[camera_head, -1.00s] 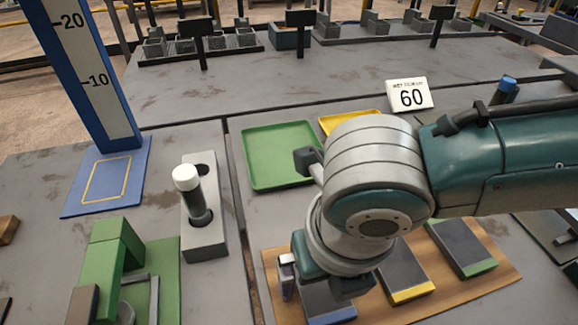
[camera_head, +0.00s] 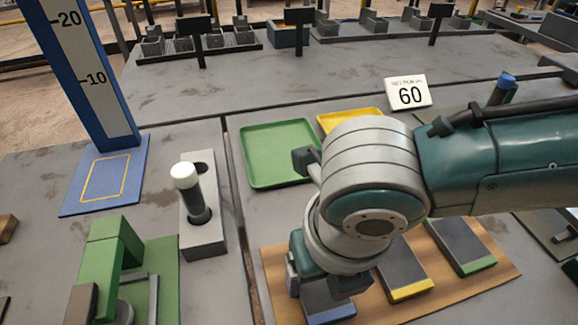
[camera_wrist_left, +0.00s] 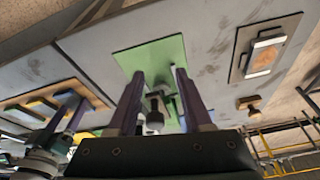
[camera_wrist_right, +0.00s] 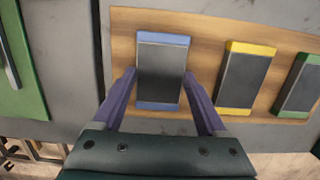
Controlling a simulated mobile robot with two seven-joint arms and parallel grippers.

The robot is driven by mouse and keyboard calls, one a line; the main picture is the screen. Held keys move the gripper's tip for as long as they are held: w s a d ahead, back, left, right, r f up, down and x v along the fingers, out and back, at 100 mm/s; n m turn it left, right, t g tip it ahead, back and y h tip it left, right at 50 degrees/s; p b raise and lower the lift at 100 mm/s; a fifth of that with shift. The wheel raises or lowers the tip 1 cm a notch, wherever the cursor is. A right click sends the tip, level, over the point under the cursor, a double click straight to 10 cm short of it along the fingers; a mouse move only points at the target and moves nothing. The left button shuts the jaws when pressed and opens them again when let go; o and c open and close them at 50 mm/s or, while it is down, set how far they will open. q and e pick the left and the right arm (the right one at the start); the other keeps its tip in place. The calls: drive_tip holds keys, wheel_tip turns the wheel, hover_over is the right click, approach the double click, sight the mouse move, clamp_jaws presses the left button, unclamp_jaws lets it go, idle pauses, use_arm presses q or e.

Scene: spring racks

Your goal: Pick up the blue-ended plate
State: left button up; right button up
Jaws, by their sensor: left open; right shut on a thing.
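The blue-ended plate (camera_head: 331,308) is dark grey with blue ends and lies at the left end of a wooden board (camera_head: 464,293). My right gripper (camera_wrist_right: 158,90) is shut on it, with one purple finger along each long side in the right wrist view, where the plate (camera_wrist_right: 161,72) shows whole. In the head view the right wrist and hand cover much of it. I see no clear gap under it. My left gripper (camera_wrist_left: 156,80) is open and empty above the table, with a green base plate (camera_wrist_left: 135,57) beyond its fingers.
A yellow-ended plate (camera_head: 401,268) and a green-ended plate (camera_head: 459,246) lie to the right on the board. A green tray (camera_head: 278,153) and a yellow tray (camera_head: 346,119) lie behind. A grey block (camera_head: 204,238) with a white-topped cylinder and a blue scale post (camera_head: 92,75) stand left.

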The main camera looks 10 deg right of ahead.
clamp_jaws()
drive_tip(key=shift+r, duration=0.15)
